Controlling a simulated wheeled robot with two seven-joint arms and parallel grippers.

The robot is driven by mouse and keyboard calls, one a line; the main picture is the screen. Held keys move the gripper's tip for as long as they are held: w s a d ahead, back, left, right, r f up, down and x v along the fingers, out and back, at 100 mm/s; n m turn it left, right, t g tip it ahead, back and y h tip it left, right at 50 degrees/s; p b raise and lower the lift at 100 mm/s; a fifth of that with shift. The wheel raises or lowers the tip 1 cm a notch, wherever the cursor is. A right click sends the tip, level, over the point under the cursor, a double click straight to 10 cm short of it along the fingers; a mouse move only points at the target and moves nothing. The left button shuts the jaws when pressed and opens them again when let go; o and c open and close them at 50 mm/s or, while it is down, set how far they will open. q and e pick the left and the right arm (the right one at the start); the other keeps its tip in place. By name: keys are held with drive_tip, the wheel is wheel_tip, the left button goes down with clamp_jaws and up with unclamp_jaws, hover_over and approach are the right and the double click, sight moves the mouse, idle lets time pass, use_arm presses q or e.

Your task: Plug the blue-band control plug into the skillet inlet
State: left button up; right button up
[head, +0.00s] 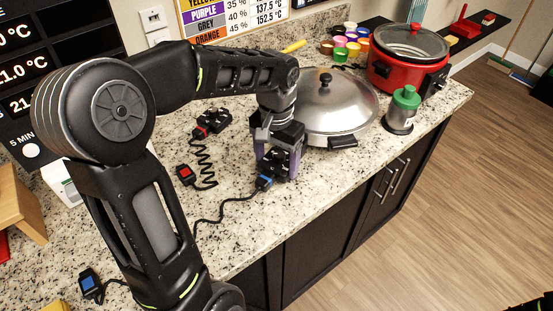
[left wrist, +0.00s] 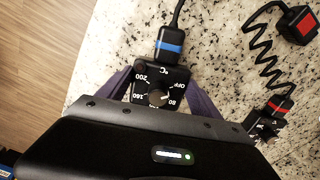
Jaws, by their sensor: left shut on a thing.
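The blue-band control plug (left wrist: 158,86) is a black block with a temperature dial and a blue band at its cord end. My left gripper (head: 279,156) is shut on it and holds it over the counter, in front of the skillet; the blue band (head: 264,183) faces the near left. In the left wrist view the purple fingers (left wrist: 158,95) flank the plug. The skillet (head: 334,104) has a domed silver lid with a black knob and a black handle at its front. I cannot make out its inlet. My right gripper is not in view.
A red-band control plug (head: 211,122) with a coiled cord and red-marked end (head: 185,174) lies left of the skillet. A green-topped jar (head: 402,110) and a red cooker (head: 405,62) stand right. The blue plug's cord runs left across the counter, which is clear toward its front edge.

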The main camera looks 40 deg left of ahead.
use_arm(q)
drive_tip(key=shift+w+p, duration=0.35)
drive_tip(key=shift+w, duration=0.9)
drive_tip(key=o, duration=1.7)
drive_tip(key=shift+r, duration=0.1)
wheel_tip(320, 180, up, 8)
drive_tip(key=shift+f+b, duration=0.15)
drive_tip(key=shift+b, duration=0.25)
drive_tip(key=shift+s+f, duration=0.1)
